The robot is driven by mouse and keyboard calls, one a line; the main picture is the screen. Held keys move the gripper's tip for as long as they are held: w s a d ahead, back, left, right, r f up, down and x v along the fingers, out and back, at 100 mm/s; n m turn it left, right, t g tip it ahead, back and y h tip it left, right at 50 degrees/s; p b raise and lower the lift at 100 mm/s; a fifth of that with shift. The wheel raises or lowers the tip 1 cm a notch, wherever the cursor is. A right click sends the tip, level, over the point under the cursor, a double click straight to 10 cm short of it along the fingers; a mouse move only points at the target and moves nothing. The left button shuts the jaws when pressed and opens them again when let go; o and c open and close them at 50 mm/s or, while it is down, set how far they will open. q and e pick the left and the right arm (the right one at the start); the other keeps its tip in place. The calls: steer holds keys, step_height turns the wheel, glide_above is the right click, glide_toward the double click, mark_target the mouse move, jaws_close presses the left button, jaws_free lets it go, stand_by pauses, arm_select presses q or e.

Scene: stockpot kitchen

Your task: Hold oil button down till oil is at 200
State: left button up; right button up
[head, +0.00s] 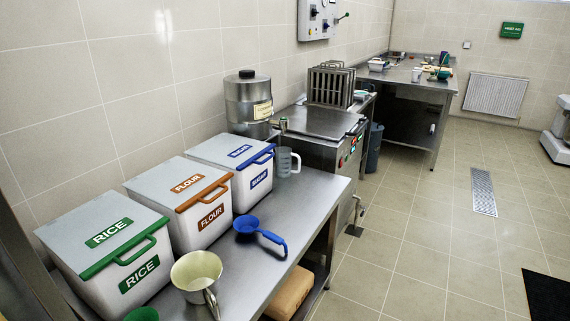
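Neither of my grippers is in the head view. A steel appliance (318,152) with a flat lid stands past the near counter. Its front panel (350,150) carries small red and green controls, too small to read. I cannot tell which one is the oil button, and no oil reading is legible. A wall control box (318,18) with dials and a green lever is above.
The near counter (300,205) holds white bins for rice (108,240), flour (190,195) and sugar (240,165). The tiled floor (410,230) to the right is mostly free.

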steer(key=shift+s, duration=0.15)
jaws_close()
stand_by(1.3)
